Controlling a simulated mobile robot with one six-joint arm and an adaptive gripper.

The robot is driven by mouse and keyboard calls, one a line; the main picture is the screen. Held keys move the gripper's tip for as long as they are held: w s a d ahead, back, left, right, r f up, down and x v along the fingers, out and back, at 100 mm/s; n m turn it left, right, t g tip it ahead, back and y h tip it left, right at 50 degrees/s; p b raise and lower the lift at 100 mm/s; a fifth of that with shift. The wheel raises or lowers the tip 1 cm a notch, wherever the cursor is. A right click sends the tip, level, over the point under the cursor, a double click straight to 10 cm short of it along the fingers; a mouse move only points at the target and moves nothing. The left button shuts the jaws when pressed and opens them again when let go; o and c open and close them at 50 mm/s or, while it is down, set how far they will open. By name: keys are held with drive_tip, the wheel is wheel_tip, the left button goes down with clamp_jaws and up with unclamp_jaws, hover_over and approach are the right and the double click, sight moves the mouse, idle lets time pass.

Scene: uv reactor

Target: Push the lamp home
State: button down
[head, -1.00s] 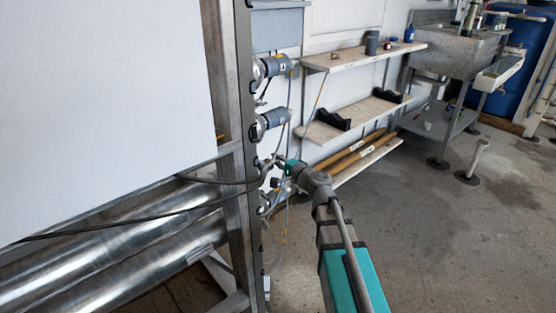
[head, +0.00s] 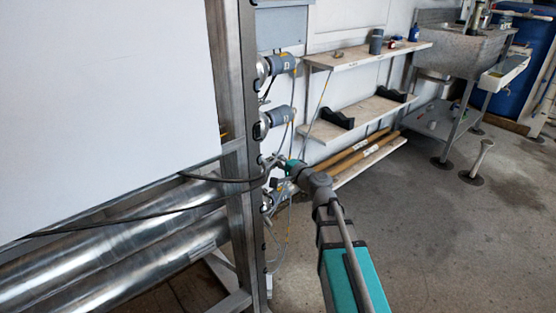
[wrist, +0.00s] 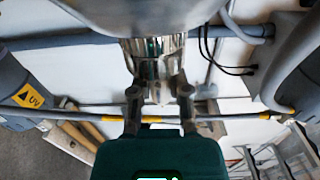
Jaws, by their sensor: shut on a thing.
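My gripper (wrist: 160,95) is shut on the pale end of the lamp (wrist: 157,92) in the wrist view. Beyond the fingers the lamp runs into a shiny metal collar (wrist: 143,50) with green showing in it. How deep the lamp sits cannot be told. In the head view my gripper (head: 276,162) is at the end of a steel reactor tube, beside the upright frame post. The lamp itself is hidden or too small there.
Two grey end caps (head: 281,65) (head: 276,118) stick out above my gripper. Black cables (head: 150,212) hang across the steel tubes (head: 100,250).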

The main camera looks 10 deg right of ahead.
drive_tip(key=c, duration=0.5)
unclamp_jaws()
drive_tip(key=shift+s, duration=0.1)
drive_tip(key=shift+v, duration=3.7)
drive_tip(key=shift+a, duration=0.1)
